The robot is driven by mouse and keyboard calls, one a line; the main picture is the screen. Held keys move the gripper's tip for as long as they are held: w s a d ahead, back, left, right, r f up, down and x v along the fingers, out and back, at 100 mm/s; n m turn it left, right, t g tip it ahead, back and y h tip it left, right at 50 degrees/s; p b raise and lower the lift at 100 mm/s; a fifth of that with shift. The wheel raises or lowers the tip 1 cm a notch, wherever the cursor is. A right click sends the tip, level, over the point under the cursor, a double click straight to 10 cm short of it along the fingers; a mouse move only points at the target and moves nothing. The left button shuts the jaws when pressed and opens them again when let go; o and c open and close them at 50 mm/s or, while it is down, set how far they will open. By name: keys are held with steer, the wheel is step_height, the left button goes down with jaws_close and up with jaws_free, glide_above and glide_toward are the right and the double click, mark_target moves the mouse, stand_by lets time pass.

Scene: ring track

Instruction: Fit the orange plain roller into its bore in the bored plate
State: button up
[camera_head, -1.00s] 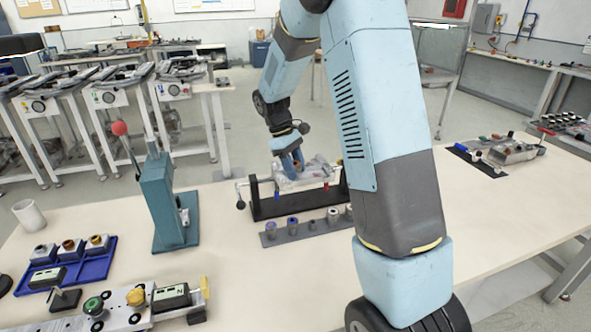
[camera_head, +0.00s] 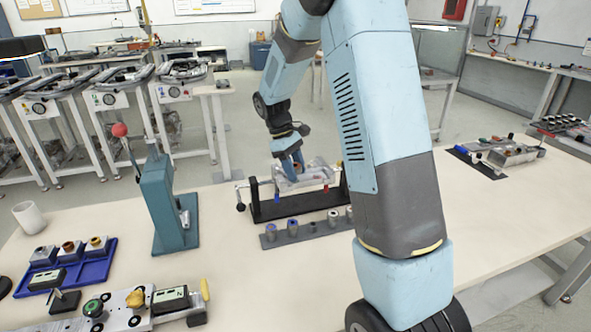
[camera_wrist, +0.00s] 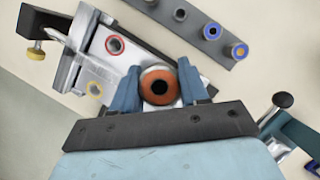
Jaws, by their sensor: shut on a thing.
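My gripper (camera_wrist: 158,68) is shut on the orange plain roller (camera_wrist: 174,96), which has a dark centre hole and sits between the two blue fingers. In the head view my gripper (camera_head: 291,163) is over the bored plate (camera_head: 318,174).
A grey strip (camera_head: 290,239) with several rollers stands in front of the plate's black stand (camera_head: 268,208). A teal press (camera_head: 168,205) and a blue tray (camera_head: 85,272) are to the left. Another fixture (camera_head: 505,152) is at the right. Bare table lies between.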

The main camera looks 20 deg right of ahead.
steer(key=shift+f, duration=0.45)
stand_by(0.6)
steer(key=o, duration=1.2)
steer(key=shift+o, duration=0.2)
steer(key=shift+w+r, duration=0.1)
steer(key=shift+w+r, duration=0.1)
steer(key=shift+r, duration=0.2)
steer(key=v, duration=1.2)
steer(key=shift+a+r, duration=0.3)
steer(key=shift+r, duration=0.1)
